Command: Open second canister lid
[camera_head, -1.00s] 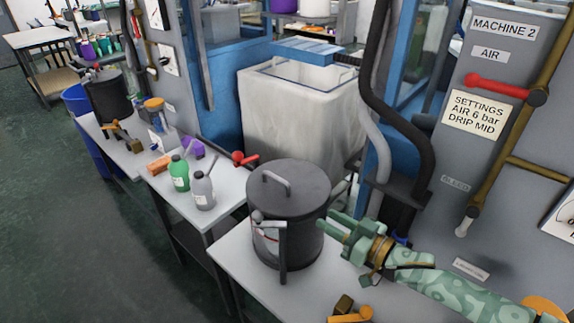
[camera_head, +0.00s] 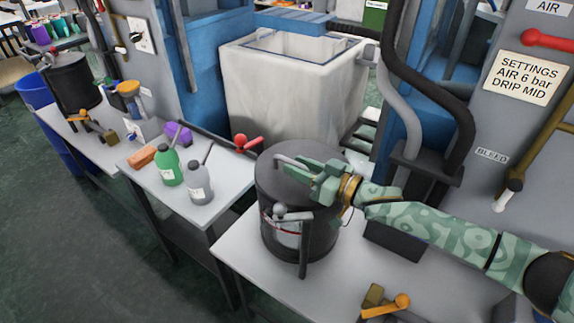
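A dark grey canister (camera_head: 280,208) with a flat round lid (camera_head: 273,178) stands on the near table. The lid lies on the canister's top and carries a light grey bar handle (camera_head: 288,161). My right gripper (camera_head: 311,181), green patterned, is over the right part of the lid at the handle's right end. Its fingers hide that end, and I cannot tell whether they are closed on it. A similar dark canister (camera_head: 72,82) stands on the far left table with its top covered. My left gripper is not in view.
A grey clamp lever (camera_head: 291,215) stands at the near canister's front. A brass and orange fitting (camera_head: 385,303) lies on the near table (camera_head: 245,248). Green (camera_head: 168,168) and grey (camera_head: 199,184) bottles stand on the middle table. A large white bin (camera_head: 290,95) stands behind.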

